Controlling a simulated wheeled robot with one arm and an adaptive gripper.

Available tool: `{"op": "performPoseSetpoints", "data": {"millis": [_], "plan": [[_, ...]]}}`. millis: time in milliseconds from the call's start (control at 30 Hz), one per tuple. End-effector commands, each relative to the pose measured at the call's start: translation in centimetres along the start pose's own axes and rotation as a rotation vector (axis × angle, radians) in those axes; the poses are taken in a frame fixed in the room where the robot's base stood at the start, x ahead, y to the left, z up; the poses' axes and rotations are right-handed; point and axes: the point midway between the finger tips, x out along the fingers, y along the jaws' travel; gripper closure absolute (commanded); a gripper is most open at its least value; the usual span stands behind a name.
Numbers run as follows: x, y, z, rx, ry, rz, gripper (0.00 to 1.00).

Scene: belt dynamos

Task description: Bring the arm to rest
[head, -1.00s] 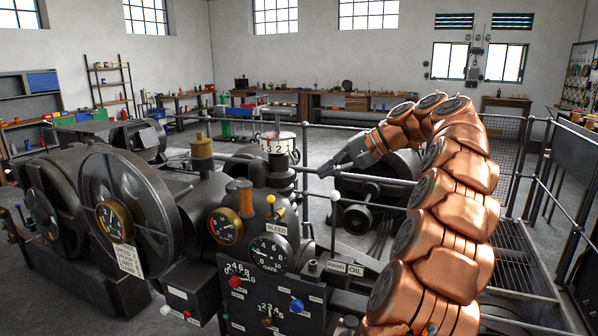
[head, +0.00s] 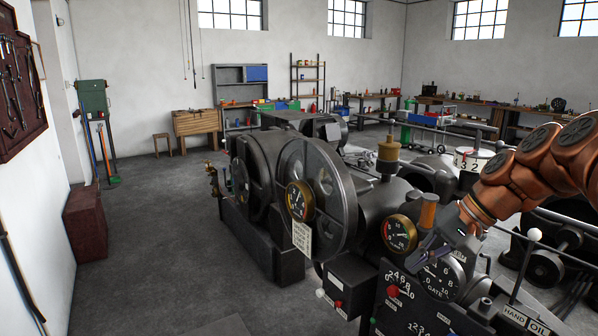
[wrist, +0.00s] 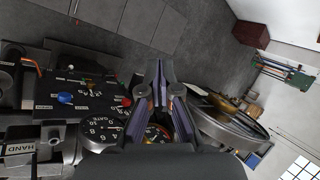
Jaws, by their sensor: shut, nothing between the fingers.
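My copper-coloured arm (head: 536,158) reaches in from the right edge of the head view, bent and raised over the machine. My gripper (head: 420,251) points down and to the left, in front of the panel beside the GATE dial (head: 441,277). In the wrist view my gripper (wrist: 160,66) has its fingertips together with nothing between them. It appears in front of the machine and floor there; I cannot tell its exact clearance. It holds nothing.
The dark machine with its large wheel (head: 318,197) fills the middle. A red selector knob (head: 393,291) and a red-green gauge (head: 399,234) sit close to my gripper. A white-knobbed lever (head: 534,235) stands at right. Open grey floor (head: 150,255) lies at left.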

Motion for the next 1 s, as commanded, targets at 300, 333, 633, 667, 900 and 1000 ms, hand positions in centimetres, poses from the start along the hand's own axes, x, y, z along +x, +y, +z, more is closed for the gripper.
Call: {"op": "performPoseSetpoints", "data": {"millis": [300, 333, 633, 667, 900, 1000], "plan": [[7.0, 2.8, 10.7, -0.14, -0.109, 0.254, 1.0], [7.4, 3.3, 11.5, -0.154, -0.114, 0.279, 1.0], [10.6, 10.5, 19.8, -0.287, -0.177, 0.517, 1.0], [10.8, 11.3, 20.6, -0.297, -0.185, 0.537, 1.0], [11.4, 15.9, 23.8, -0.363, -0.205, 0.649, 1.0], [11.5, 16.7, 24.4, -0.372, -0.211, 0.667, 1.0]]}}
